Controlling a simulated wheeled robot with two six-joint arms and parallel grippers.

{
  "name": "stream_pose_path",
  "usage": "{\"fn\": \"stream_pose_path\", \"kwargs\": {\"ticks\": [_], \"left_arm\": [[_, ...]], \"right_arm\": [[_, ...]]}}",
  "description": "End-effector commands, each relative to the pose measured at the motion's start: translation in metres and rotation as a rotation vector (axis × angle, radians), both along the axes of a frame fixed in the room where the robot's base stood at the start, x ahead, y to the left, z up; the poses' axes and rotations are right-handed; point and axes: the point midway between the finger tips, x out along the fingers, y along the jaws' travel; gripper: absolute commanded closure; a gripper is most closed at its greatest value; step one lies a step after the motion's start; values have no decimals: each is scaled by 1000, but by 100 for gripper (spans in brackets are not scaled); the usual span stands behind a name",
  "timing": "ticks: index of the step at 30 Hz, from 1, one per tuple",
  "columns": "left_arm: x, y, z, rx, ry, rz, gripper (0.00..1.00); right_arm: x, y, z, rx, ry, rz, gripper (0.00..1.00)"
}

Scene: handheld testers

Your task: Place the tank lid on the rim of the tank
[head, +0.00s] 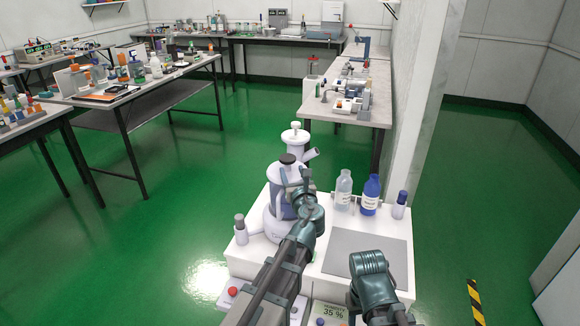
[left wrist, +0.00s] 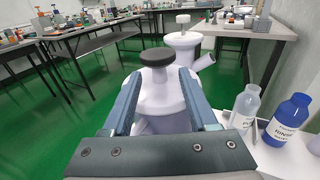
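A white domed vessel with a black knob (head: 287,159) stands at the left of the white cart top. In the left wrist view the white dome (left wrist: 156,88) and black knob (left wrist: 157,57) are straight ahead. My left gripper (head: 297,180) is at this dome. Its fingers are spread wide, and the dome shows between and outside them; contact is unclear. Behind stands a second white vessel (head: 298,148) with a white knob and a side spout, also in the left wrist view (left wrist: 184,42). Lid seams are too small to tell. My right gripper's fingers are not visible.
A clear bottle (head: 343,190) and a blue bottle (head: 370,195) stand right of the vessel, with a small blue-capped bottle (head: 399,205) beside them. A white post (head: 420,120) rises behind the cart.

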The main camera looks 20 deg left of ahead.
Motion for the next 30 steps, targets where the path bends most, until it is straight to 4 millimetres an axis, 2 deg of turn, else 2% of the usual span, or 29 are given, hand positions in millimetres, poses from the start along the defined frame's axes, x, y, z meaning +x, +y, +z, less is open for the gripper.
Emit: {"fn": "stream_pose_path", "kwargs": {"ticks": [1, 3, 9, 15, 25, 28, 30], "left_arm": [[-15, -5, 1, 0, 0, -3, 41], [-28, -12, 2, 0, 0, -3, 41], [-54, -26, 3, 0, 0, -2, 41], [-66, -32, 4, -1, 0, 0, 41], [-67, -32, 3, -11, -1, 4, 41], [-73, -28, -7, -133, -15, 46, 41], [-84, -22, -24, -328, -35, 121, 41]], "right_arm": [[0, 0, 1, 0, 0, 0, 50], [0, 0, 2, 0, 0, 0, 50], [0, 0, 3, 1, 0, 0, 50], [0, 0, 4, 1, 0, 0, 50], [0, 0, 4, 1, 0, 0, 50], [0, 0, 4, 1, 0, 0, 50], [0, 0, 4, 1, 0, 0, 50]]}}
